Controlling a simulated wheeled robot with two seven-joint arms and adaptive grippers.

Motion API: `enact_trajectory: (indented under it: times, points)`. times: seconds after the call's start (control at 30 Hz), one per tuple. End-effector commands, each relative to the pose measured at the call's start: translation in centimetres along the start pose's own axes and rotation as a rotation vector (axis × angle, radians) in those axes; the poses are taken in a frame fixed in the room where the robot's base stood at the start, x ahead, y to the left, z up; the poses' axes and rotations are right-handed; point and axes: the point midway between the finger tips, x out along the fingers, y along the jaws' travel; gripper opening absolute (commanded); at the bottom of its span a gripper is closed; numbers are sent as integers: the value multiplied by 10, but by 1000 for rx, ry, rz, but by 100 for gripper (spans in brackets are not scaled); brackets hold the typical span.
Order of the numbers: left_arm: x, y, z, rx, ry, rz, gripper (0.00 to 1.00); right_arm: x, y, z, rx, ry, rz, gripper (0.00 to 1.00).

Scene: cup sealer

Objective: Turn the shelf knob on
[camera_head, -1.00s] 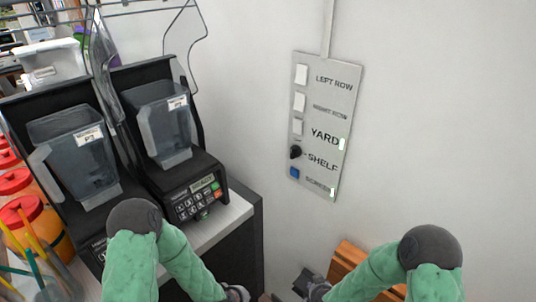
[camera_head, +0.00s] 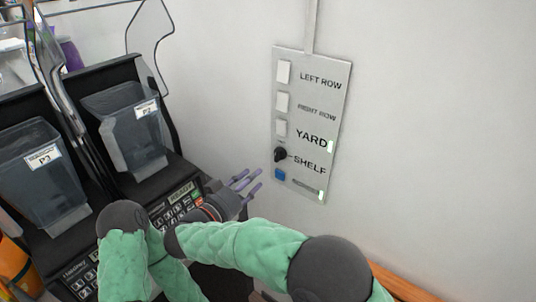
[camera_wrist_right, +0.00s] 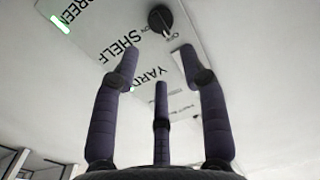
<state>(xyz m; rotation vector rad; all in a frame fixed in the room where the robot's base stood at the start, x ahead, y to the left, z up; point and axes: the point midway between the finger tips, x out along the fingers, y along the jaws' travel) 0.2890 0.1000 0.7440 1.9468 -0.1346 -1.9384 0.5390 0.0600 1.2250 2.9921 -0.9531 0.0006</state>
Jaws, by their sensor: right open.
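The black shelf knob (camera_head: 280,154) sits on a grey wall panel (camera_head: 340,110), left of the word SHELF. It also shows at the top of the right wrist view (camera_wrist_right: 160,19), its pointer near small lettering. My right gripper (camera_head: 247,184) is open and empty, below and to the left of the knob, with its fingers spread toward the panel. In the right wrist view its fingers (camera_wrist_right: 160,90) point at the panel, and the knob lies beyond them, apart from them. My left arm is at the lower left; its gripper is hidden.
The panel also has several white switches (camera_head: 283,102), a blue button (camera_head: 280,174) and lit green indicators (camera_head: 330,146). Two dark machines with clear bins (camera_head: 130,125) stand at the left, close to my right gripper. The wall right of the panel is bare.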

Motion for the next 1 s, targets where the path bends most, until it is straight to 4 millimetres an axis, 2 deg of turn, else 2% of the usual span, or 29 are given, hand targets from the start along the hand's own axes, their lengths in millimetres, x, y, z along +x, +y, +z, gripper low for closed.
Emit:
enact_trajectory:
  times: [0.07, 0.17, 0.7, 1.0]
  points:
    - [1, 0, 3, 4, -8, 0, 0, -2, 2, -4, 0, -1, 13, 44]
    - [2, 0, 3, 5, -9, 0, 0, 5, 3, -3, 0, -2, 17, 44]
    - [12, -4, 2, 3, -6, 0, 0, 90, 3, -2, 1, -1, 15, 44]
    - [14, -5, 2, 3, -6, 0, 0, 104, 3, -3, 1, 0, 12, 44]
